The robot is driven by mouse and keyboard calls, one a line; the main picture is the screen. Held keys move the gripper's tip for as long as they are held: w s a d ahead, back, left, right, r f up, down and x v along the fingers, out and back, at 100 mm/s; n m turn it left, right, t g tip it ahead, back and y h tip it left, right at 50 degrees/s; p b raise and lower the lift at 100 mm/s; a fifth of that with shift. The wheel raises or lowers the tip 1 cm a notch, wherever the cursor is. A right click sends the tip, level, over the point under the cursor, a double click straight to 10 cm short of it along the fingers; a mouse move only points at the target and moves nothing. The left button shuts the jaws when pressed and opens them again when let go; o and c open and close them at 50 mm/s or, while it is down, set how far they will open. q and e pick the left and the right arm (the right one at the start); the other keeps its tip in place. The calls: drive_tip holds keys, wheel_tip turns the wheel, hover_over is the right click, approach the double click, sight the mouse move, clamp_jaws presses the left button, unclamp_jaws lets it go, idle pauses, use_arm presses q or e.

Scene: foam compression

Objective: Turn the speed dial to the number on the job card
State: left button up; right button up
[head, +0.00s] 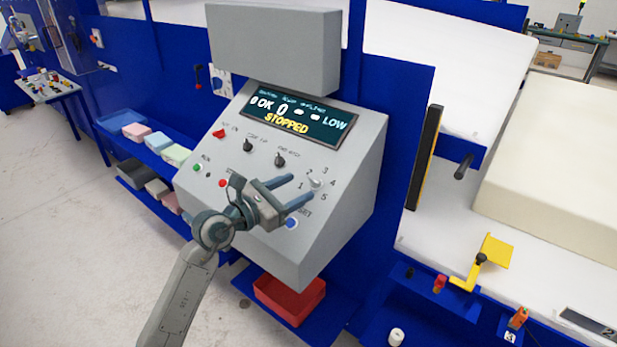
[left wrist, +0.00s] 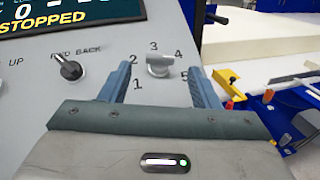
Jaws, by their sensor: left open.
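The speed dial (head: 316,183) is a small light grey knob on the sloped face of the grey control box (head: 345,165). Numbers 1 to 5 ring it, and it also shows in the left wrist view (left wrist: 158,66). I cannot tell which number it points to. My left gripper (head: 301,186) is open, with its blue-grey fingertips just short of the dial. In the left wrist view the dial appears between the fingers, apart from both.
The box's screen (head: 300,117) reads STOPPED and LOW. Black selector knobs (head: 280,160) and a red switch (head: 219,133) sit left of the dial, and a blue button (head: 292,223) below it. A red bin (head: 288,298) is under the box.

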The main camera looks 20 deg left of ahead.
sight(311, 180)
use_arm(q)
drive_tip(key=p+x, duration=0.1)
drive_tip(key=x, duration=0.2)
drive_tip(key=shift+w+d+r, duration=0.15)
drive_tip(key=shift+w+d, duration=0.05)
drive_tip(key=shift+w, duration=0.05)
drive_tip(key=shift+w+d, duration=0.3)
drive_tip(key=shift+w, duration=0.15)
drive_tip(key=c, duration=1)
drive_tip(key=m+g+h+b, duration=0.1)
drive_tip(key=b, duration=0.2)
drive_tip(key=m+g+h+b, duration=0.1)
drive_tip(key=m+b, duration=0.1)
drive_tip(key=b, duration=0.1)
drive_tip(key=shift+w+a+f+m, duration=0.1)
drive_tip(key=shift+a+f+m, duration=0.1)
drive_tip(key=shift+f+m, duration=0.15)
drive_tip(key=shift+r+m+g+h+b, duration=0.25)
drive_tip(key=shift+m+g+h+b, duration=0.25)
drive_tip(key=shift+g+b, duration=0.15)
